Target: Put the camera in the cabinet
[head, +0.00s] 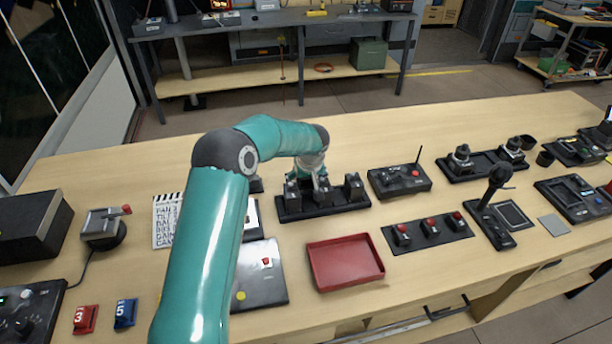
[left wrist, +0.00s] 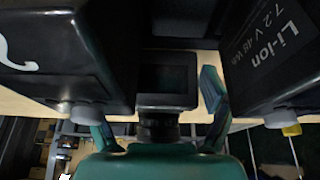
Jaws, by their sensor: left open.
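My left gripper (head: 318,180) is over the black rack (head: 324,209) that holds upright dark blocks on the table. In the left wrist view my left gripper (left wrist: 160,100) has its teal fingers apart, with a dark block (left wrist: 166,77) between them; I see no grip on it. A block marked Li-ion (left wrist: 272,50) stands close on the right, another dark block (left wrist: 70,50) on the left. I cannot surely tell the camera; a grey device with a red end (head: 103,228) stands at the left. No cabinet is clearly identifiable. My right gripper is out of view.
A red tray (head: 345,262) lies in front of the rack. A black radio-like box with an antenna (head: 400,181) is just right of it. A black box (head: 32,226) stands at the far left. Bars like handles (head: 430,314) show under the front edge. Bare tabletop lies behind.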

